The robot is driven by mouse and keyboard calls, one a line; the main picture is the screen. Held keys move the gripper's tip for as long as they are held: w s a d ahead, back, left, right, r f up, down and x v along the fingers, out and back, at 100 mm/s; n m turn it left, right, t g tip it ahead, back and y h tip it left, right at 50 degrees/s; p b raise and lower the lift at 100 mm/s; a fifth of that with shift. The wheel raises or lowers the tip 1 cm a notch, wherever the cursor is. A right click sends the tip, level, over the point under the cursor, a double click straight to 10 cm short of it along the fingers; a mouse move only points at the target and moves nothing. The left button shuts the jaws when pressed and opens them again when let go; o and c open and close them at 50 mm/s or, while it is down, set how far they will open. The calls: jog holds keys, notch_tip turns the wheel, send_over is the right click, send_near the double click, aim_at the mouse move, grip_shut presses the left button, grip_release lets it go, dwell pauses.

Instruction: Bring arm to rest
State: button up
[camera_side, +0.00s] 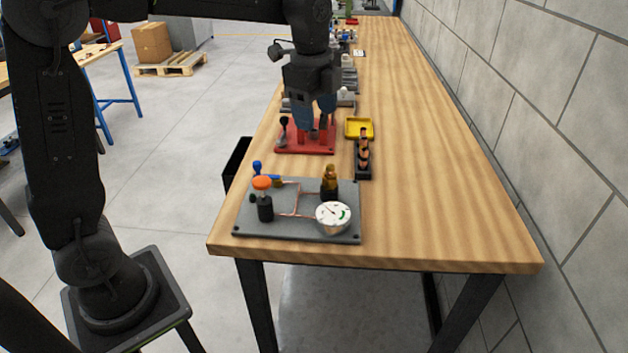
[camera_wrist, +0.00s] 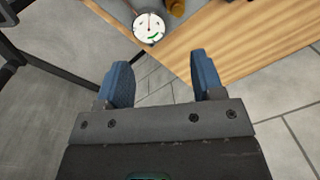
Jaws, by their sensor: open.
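My gripper (camera_side: 314,113) hangs above the workbench in the side view, with its blue fingers over or in front of the red fixture (camera_side: 290,149); the exact gap cannot be told. In the wrist view my gripper (camera_wrist: 163,85) has its two blue fingers apart with nothing between them. Past the fingertips lie the bench's edge and the floor. A grey board (camera_side: 302,232) with thin copper tubing (camera_side: 298,200) and a white dial gauge (camera_side: 333,216) sits on the near end of the bench. The gauge also shows in the wrist view (camera_wrist: 149,27).
A yellow tray (camera_side: 359,137) and a dark rack (camera_side: 363,172) holding copper-coloured pieces stand right of the red fixture. A black bin (camera_side: 236,165) is at the bench's left edge. The wooden bench (camera_side: 440,190) is clear on its right, beside a block wall (camera_side: 540,110).

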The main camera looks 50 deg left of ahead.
jog(key=s+d+f+n+t, duration=0.1)
jog(key=s+n+t, duration=0.3)
jog(key=s+n, duration=1.1)
jog(key=s+f, duration=0.1)
jog(key=s, duration=0.5)
jog(key=shift+d+f+t, duration=0.2)
jog(key=shift+d+t, duration=0.1)
